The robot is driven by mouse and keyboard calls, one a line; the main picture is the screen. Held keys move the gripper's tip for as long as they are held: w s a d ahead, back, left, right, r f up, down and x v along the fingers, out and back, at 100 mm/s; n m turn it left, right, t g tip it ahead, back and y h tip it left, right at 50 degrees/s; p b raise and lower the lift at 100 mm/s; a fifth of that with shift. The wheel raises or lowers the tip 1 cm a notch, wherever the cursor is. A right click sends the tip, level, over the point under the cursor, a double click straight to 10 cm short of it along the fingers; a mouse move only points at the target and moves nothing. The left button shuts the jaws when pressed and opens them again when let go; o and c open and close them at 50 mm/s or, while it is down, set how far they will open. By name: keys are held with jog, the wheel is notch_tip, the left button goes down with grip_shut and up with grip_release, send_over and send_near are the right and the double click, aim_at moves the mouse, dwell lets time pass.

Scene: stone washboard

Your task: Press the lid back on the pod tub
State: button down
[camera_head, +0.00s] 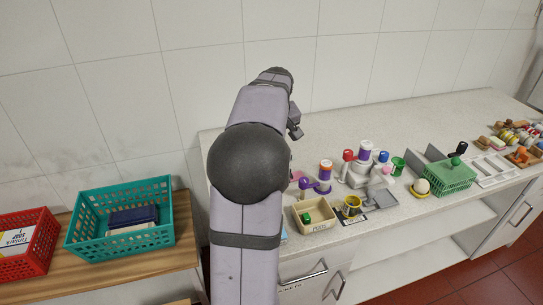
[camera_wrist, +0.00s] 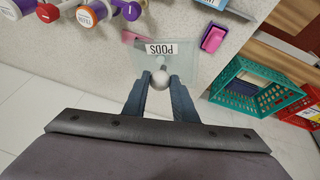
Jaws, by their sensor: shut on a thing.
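My gripper (camera_wrist: 160,83) is shut on a pale round knob (camera_wrist: 160,79) in the wrist view. The knob appears to belong to a clear, faintly green lid (camera_wrist: 188,73). A white label reading PODS (camera_wrist: 160,48), upside down in this view, shows just beyond the knob, on what looks like the clear pod tub. Lid and tub overlap here, and I cannot tell whether the lid is seated or apart from the rim. In the head view my arm hides the gripper, lid and most of that area.
A teal basket (camera_head: 120,222) and a red basket (camera_head: 25,246) stand on a wooden surface at left.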

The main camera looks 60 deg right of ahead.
jog(key=shift+s+r, duration=0.2)
jog(key=shift+r, duration=0.2)
jog(key=s+d+r+m+p, duration=0.2)
jog(key=s+r+p, duration=0.2)
jog(key=s+p, duration=0.2)
jog(key=s+a+f+m+g+p, duration=0.1)
jog(key=s+a+f+m+p, duration=0.1)
jog(key=s+f, duration=0.7)
jog(key=shift+a+f+m+g+h+p, duration=0.3)
jog(key=shift+a+f+h+p, duration=0.1)
jog(key=shift+a+f+p, duration=0.45)
jog(key=shift+f, duration=0.3)
jog(key=shift+f+b, duration=2.6)
jog(key=shift+f, duration=0.35)
jog(key=shift+f+b, duration=0.2)
jog(key=shift+b, duration=0.1)
